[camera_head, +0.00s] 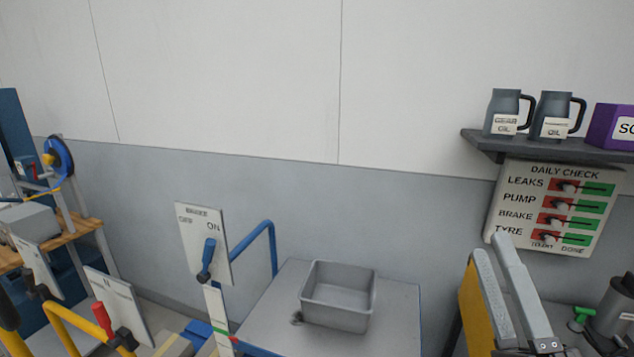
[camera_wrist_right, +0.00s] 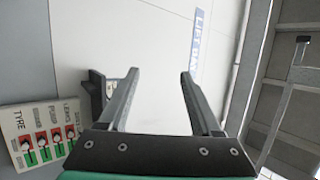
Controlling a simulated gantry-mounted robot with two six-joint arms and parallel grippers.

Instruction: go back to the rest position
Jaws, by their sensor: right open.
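My right gripper (camera_head: 490,247) is in the lower right of the head view, in front of the daily check board (camera_head: 548,208). Its two light grey fingers point up and away, with a gap between them. In the right wrist view the gripper (camera_wrist_right: 160,74) has its fingers well apart, and nothing is between them. Pale wall shows through the gap. The daily check board (camera_wrist_right: 40,135) also shows there, at the lower left. My left gripper is not in either view.
A shelf (camera_head: 560,146) with two jugs and a purple box is above the board. A grey tray (camera_head: 340,312) sits on a grey cart top (camera_head: 400,310). Left of it stand a lever panel (camera_head: 190,225) and a wooden bench (camera_head: 85,231). The upper wall is clear.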

